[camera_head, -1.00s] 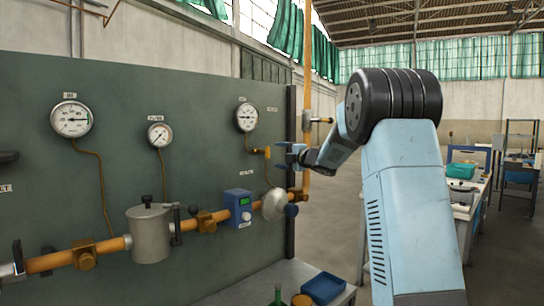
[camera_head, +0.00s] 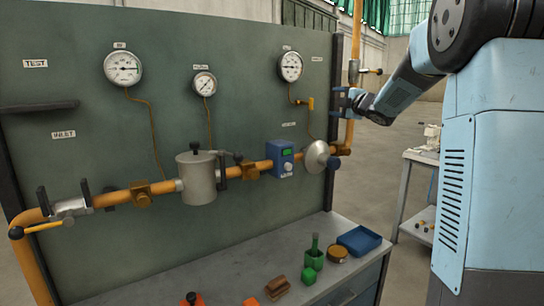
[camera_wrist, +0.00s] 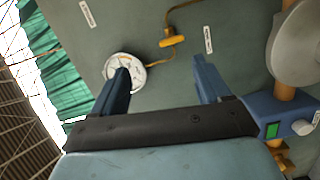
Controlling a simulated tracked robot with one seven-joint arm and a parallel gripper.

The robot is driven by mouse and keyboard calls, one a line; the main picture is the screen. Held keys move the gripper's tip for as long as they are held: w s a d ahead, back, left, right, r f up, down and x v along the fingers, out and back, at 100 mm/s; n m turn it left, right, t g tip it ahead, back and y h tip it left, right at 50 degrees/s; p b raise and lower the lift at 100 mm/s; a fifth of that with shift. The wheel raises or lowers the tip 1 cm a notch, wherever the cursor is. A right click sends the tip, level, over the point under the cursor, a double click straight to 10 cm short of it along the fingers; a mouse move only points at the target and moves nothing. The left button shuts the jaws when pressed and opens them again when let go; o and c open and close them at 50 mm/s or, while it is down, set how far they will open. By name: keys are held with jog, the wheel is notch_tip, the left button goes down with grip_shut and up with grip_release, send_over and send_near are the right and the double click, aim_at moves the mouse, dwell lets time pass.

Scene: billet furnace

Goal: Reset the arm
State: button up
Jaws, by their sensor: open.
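My gripper (camera_head: 346,103) is at the right end of the green panel (camera_head: 70,90), in front of it and near the vertical orange pipe (camera_head: 350,125). In the wrist view my gripper (camera_wrist: 160,80) shows two blue fingers spread wide apart with nothing between them. Past the fingers are the panel, a round gauge (camera_wrist: 122,66) behind the left finger, and a small yellow valve (camera_wrist: 172,41). My arm reaches in from the right side of the head view.
An orange pipe line with a grey canister (camera_head: 198,180), a blue meter box (camera_head: 281,158) and a silver dome (camera_head: 316,157) runs along the panel. Below, a bench (camera_head: 215,280) holds a blue tray (camera_head: 359,239), a green bottle (camera_head: 314,255) and small parts.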

jog(key=s+d+r+m+h, duration=0.1)
jog(key=s+r+m+h, duration=0.1)
jog(key=s+m+h, duration=0.55)
jog(key=s+a+f+m+g, duration=0.2)
jog(key=s+f, duration=0.4)
jog(key=s, duration=0.7)
jog(key=s+a+f+m+g+y, duration=0.1)
jog(key=s+a+f+m+g, duration=0.2)
jog(key=s, duration=1.1)
jog(key=s+a+f+m+g, duration=0.2)
jog(key=s+f+m+g, duration=0.4)
jog(key=s, duration=0.8)
notch_tip(320, 180, down, 4)
jog(key=shift+a+r+m, duration=0.15)
jog(key=shift+r+m, duration=0.05)
jog(key=shift+m, duration=0.85)
